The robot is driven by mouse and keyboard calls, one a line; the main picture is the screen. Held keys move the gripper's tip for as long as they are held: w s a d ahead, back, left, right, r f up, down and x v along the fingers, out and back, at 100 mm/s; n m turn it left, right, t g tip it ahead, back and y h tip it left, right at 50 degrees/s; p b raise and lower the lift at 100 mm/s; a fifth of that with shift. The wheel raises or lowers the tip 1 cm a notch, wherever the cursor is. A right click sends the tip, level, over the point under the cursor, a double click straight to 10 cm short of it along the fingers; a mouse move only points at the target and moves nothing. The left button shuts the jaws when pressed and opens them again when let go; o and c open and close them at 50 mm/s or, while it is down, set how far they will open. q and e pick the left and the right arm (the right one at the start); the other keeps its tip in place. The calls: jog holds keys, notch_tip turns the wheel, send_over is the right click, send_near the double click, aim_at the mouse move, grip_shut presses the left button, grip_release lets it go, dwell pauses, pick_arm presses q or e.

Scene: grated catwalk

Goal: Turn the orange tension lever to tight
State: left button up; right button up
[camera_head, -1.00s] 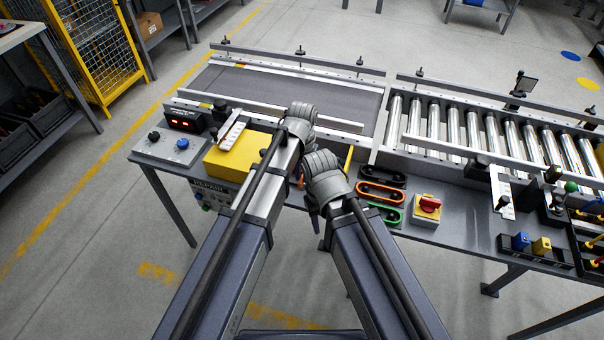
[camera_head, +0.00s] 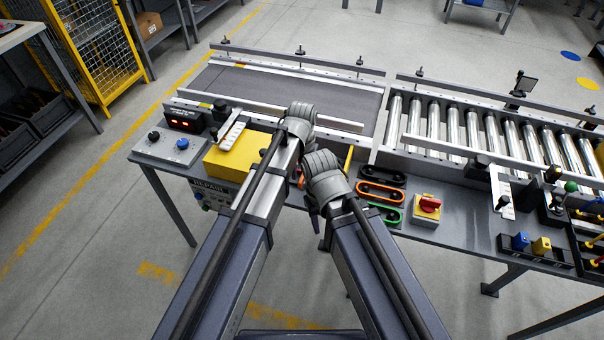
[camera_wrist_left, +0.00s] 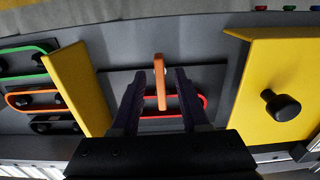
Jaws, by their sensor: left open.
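The orange tension lever (camera_wrist_left: 160,85) shows in the left wrist view as a narrow upright bar over a red-rimmed slot (camera_wrist_left: 200,106) on a dark panel. My left gripper (camera_wrist_left: 159,76) is open, with one dark finger on each side of the lever. A gap shows between the lever and each finger. In the head view my arms cover most of this spot, and only a small orange-red bit shows beside them. I cannot read any tight mark. My right gripper is not seen clearly.
A yellow box (camera_head: 232,158) with a black knob (camera_wrist_left: 281,104) stands beside the lever. On the other side are a yellow plate (camera_wrist_left: 77,88) and green, orange and black rimmed slots (camera_head: 384,214). A red switch (camera_head: 429,204) sits further right. Conveyor rollers (camera_head: 480,130) lie behind.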

aim_at(302, 177)
pick_arm(q)
notch_tip(302, 177, up, 8)
jog(key=p, duration=0.8)
jog(key=shift+f, duration=0.1)
jog(key=s+a, duration=0.3)
jog(key=s, duration=0.5)
jog(key=s+a+r+y, duration=0.1)
jog(key=s+a, duration=0.2)
jog(key=s, duration=0.5)
jog(key=shift+s+p, duration=0.35)
jog(key=shift+w, duration=0.1)
jog(key=shift+c, duration=0.2)
